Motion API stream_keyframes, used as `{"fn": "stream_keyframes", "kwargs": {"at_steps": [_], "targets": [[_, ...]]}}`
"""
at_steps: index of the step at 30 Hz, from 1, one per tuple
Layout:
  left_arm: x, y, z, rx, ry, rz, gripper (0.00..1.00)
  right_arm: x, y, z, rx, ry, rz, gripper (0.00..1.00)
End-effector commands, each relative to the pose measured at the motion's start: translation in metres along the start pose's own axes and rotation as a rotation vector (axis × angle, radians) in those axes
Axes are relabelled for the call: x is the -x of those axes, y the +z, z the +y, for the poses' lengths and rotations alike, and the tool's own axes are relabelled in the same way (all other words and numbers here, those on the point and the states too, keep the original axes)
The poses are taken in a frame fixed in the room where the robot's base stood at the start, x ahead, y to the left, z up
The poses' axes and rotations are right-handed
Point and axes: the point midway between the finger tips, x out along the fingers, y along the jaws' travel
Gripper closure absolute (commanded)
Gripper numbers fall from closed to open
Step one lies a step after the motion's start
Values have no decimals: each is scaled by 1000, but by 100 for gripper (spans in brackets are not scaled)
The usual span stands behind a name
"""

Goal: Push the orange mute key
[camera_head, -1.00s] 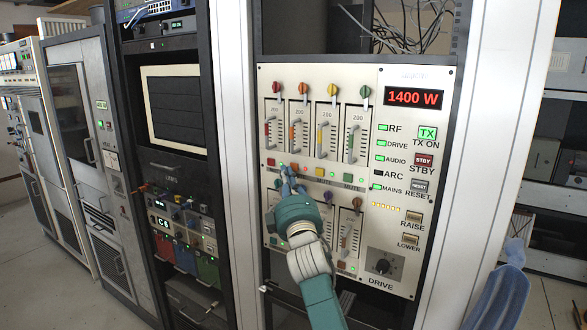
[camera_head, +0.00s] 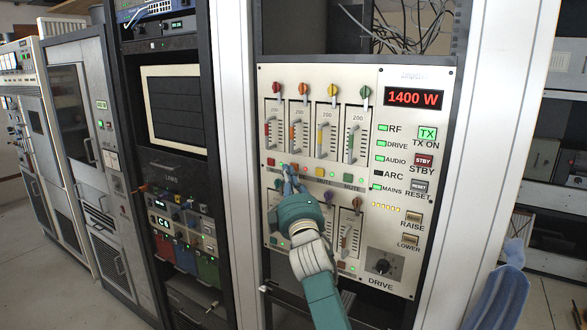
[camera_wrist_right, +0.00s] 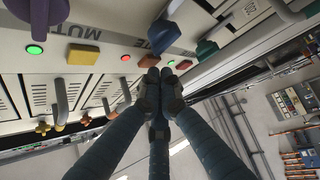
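The orange mute key (camera_head: 296,167) sits in the row of keys below the upper faders on the cream panel (camera_head: 366,150). Its face also shows in the right wrist view (camera_wrist_right: 148,60), just beyond the fingertips. A red lamp (camera_wrist_right: 126,58) is lit beside it. My right gripper (camera_head: 289,180) has its fingers together and empty, with the tips (camera_wrist_right: 162,79) close to the orange key. I cannot tell whether they touch it. The red key (camera_wrist_right: 183,65) and the yellow key (camera_wrist_right: 83,55) lie on either side. My left gripper is not in view.
Fader handles stick out above the key row, and more coloured knobs, such as a purple one (camera_head: 328,196), sit below it. The 1400 W display (camera_head: 413,97) and transmitter buttons are at the panel's right. A dark rack (camera_head: 170,110) stands to the left.

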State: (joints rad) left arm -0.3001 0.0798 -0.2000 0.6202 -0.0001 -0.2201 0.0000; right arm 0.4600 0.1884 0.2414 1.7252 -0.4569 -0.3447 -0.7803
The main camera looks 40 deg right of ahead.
Motion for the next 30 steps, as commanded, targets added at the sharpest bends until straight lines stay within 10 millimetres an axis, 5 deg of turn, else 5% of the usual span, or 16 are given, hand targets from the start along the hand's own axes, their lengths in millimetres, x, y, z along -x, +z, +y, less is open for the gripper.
{"fn": "stream_keyframes", "kwargs": {"at_steps": [30], "targets": [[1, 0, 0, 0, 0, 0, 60, -4, 4, 0, 0, 0, 0, 100]]}}
